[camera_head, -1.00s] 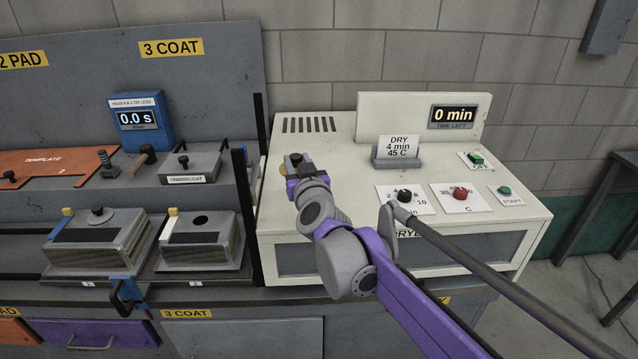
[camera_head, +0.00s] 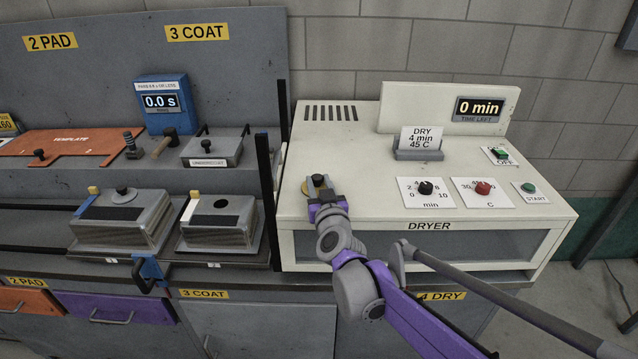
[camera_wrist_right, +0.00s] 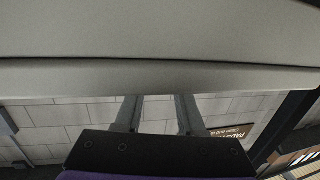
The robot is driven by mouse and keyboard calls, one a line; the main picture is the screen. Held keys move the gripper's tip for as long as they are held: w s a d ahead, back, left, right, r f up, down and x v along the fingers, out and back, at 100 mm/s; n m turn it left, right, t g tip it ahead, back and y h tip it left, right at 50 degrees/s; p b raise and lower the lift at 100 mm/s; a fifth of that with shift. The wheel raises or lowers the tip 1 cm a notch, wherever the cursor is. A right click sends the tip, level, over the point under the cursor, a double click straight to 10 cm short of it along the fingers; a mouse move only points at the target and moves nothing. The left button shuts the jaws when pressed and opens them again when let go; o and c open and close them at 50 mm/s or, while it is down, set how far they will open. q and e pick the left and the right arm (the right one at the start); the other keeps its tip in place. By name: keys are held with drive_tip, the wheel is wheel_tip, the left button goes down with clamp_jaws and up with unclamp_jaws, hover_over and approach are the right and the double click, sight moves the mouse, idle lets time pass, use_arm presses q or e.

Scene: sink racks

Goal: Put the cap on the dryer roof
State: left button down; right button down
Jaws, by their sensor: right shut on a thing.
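The cap, a tan disc with a dark knob (camera_head: 318,180), is at the tip of my right gripper (camera_head: 322,193), which is shut on it. It appears over the left part of the cream dryer roof (camera_head: 345,150), near the left edge. I cannot tell whether it touches the roof. The wrist view shows the two fingers of my right gripper (camera_wrist_right: 158,112) below a broad grey surface that fills the top; the cap cannot be made out there. My left gripper is not in view.
On the roof stand a DRY card holder (camera_head: 418,154), a minute dial (camera_head: 426,188), a red dial (camera_head: 483,188) and a raised display panel (camera_head: 428,112). A dark post (camera_head: 267,185) rises left of the dryer. The grey box (camera_head: 220,222) has an uncovered dark hole.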

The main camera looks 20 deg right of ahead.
drive_tip(key=c, duration=0.5)
unclamp_jaws()
drive_tip(key=shift+f, duration=0.1)
drive_tip(key=shift+r, duration=0.2)
drive_tip(key=s, duration=0.4)
drive_tip(key=s+b, duration=0.1)
drive_tip(key=s, duration=0.3)
drive_tip(key=s+a, duration=0.1)
drive_tip(key=s, duration=0.3)
drive_tip(key=shift+r, duration=0.25)
drive_tip(key=s+a+f+n+g+y, duration=0.35)
drive_tip(key=s+f+g, duration=0.35)
drive_tip(key=s+f, duration=0.65)
drive_tip(key=s+d+f+g, duration=0.1)
drive_tip(key=s+f, duration=0.2)
drive_tip(key=s+d+f+m+g+h, duration=0.1)
drive_tip(key=s+d+f+g, duration=0.1)
drive_tip(key=s+f, duration=0.1)
drive_tip(key=s+d+f+m+g+h, duration=0.1)
drive_tip(key=s+f+g, duration=0.1)
drive_tip(key=s, duration=0.3)
drive_tip(key=shift+s+d+f+m, duration=0.2)
drive_tip(key=shift+d+f+m, duration=0.1)
drive_tip(key=shift+f, duration=0.4)
